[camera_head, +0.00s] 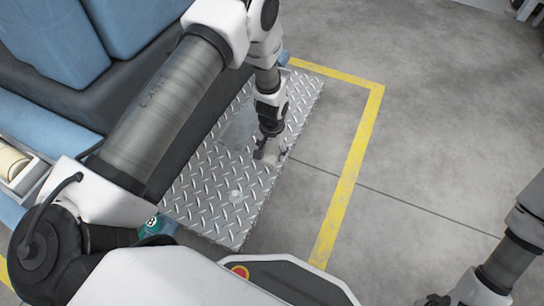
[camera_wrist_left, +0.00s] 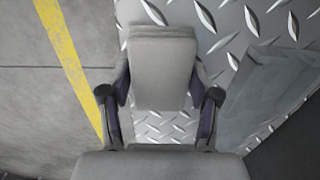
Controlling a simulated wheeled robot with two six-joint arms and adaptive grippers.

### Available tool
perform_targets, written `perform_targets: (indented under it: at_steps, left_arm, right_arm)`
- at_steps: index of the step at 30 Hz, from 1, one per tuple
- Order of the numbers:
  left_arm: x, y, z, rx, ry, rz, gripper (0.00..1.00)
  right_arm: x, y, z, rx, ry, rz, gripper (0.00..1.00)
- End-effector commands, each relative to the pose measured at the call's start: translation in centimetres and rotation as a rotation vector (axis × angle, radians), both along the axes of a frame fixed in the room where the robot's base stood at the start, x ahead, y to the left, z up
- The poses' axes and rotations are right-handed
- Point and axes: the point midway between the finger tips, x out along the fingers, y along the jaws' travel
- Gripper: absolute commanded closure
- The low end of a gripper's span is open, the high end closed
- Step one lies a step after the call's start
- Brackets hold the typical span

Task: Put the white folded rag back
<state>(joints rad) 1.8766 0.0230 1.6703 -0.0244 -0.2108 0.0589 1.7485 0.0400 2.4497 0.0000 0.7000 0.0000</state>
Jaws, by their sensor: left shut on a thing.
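My left gripper (camera_head: 268,156) is over the diamond-tread metal plate (camera_head: 210,190), near its right edge. In the left wrist view, the left gripper (camera_wrist_left: 162,108) is shut on the white folded rag (camera_wrist_left: 163,62), which looks pale grey and flat-topped between the fingers. The rag shows only as a small pale patch in the head view (camera_head: 270,151). I cannot tell whether it touches the plate. My right gripper (camera_head: 438,300) is dark and partly cut off at the bottom edge; its jaws are not clear.
A faint blue-grey square patch (camera_head: 238,130) lies on the plate beside the left gripper. A small pale round spot (camera_head: 235,195) is nearer. A green item (camera_head: 154,224) stands at the plate's near left. A yellow line (camera_head: 350,180) marks clear concrete floor on the right.

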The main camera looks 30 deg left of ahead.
Motion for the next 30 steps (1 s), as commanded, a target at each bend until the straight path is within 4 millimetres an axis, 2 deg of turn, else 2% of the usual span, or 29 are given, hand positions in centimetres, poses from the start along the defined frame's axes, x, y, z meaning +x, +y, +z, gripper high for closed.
perform_targets:
  at_steps: [1,2,9,10,12,23,26,30]
  left_arm:
    - [0.1,0.0,-0.1,0.0,-0.002,0.0,0.66]
    - [0.1,0.0,0.0,0.0,-0.002,0.0,0.7]
    - [0.0,0.0,-0.2,0.0,-0.001,0.0,0.71]
    - [0.0,0.0,-0.3,0.0,-0.001,0.001,0.35]
    - [0.0,0.0,-0.2,0.0,-0.001,0.001,0.13]
    - [0.0,0.0,0.1,0.0,-0.002,0.001,0.13]
    - [0.1,0.0,1.6,0.0,-0.002,0.001,0.13]
    - [0.1,0.0,5.2,0.0,-0.003,0.001,0.13]
  right_arm:
    - [0.0,0.0,-0.2,0.0,-0.001,0.0,0.6]
    - [0.0,0.0,0.0,0.0,-0.001,0.0,0.6]
    - [0.1,0.0,0.0,0.0,-0.002,0.0,0.6]
    - [0.1,0.0,0.0,0.0,-0.001,0.0,0.6]
    - [0.1,0.0,0.0,0.0,-0.001,0.0,0.6]
    - [0.1,0.0,0.2,0.0,-0.001,0.0,0.6]
    - [0.0,0.0,1.1,0.0,-0.001,0.0,0.6]
    - [0.1,0.0,3.2,0.0,-0.001,0.0,0.6]
